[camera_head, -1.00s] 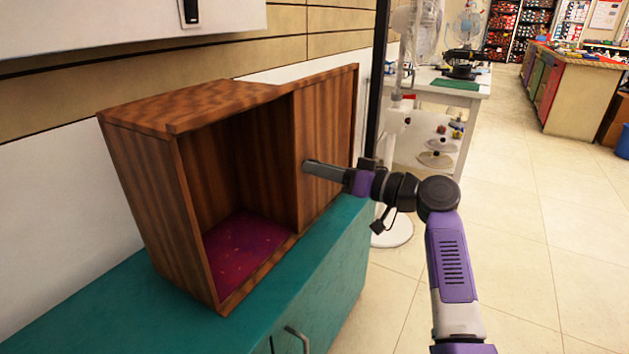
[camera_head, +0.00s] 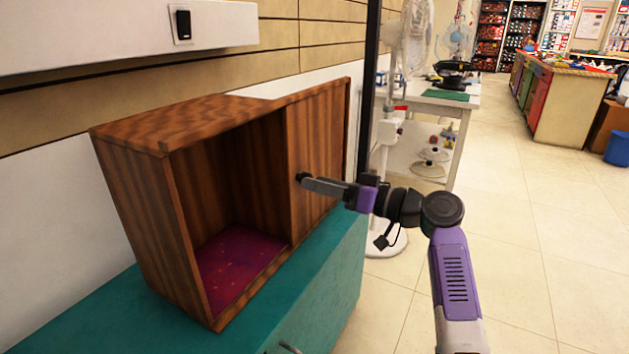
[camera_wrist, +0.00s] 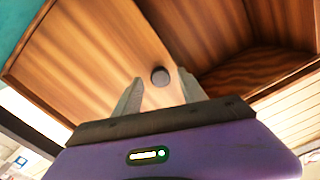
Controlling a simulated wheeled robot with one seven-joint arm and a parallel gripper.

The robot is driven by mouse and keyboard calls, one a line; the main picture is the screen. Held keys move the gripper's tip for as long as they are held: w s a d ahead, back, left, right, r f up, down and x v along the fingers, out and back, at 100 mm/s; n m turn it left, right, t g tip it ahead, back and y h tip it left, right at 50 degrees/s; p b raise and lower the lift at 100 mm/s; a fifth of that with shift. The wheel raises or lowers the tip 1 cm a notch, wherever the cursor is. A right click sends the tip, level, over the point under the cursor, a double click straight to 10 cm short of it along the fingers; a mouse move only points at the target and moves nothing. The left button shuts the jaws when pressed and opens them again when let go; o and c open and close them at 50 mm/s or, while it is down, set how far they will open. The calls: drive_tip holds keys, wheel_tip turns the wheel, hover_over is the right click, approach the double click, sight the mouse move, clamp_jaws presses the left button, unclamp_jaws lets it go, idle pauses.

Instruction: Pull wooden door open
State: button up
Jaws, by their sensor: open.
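The wooden door (camera_head: 325,135) is the brown striped panel at the right of the wooden cabinet (camera_head: 130,205). It looks shut or nearly so, but I cannot tell exactly. A dark round knob (camera_head: 302,177) sits on the door near its left edge. My gripper (camera_head: 312,185) reaches it from the right, with its fingertips at the knob. In the wrist view the knob (camera_wrist: 160,76) shows between the two spread fingers of my gripper (camera_wrist: 159,86), close to the tips. The fingers are open; I cannot tell whether either touches the knob.
The cabinet's left compartment is open, with a purple-red floor (camera_head: 235,265). The cabinet stands on a teal counter (camera_head: 330,265). A dark upright post (camera_head: 368,90) and a white fan (camera_head: 412,40) stand beyond the door's right edge. The tiled floor (camera_head: 530,270) at right is clear.

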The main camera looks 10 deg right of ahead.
drive_tip(key=p+v, duration=0.1)
drive_tip(key=v, duration=0.5)
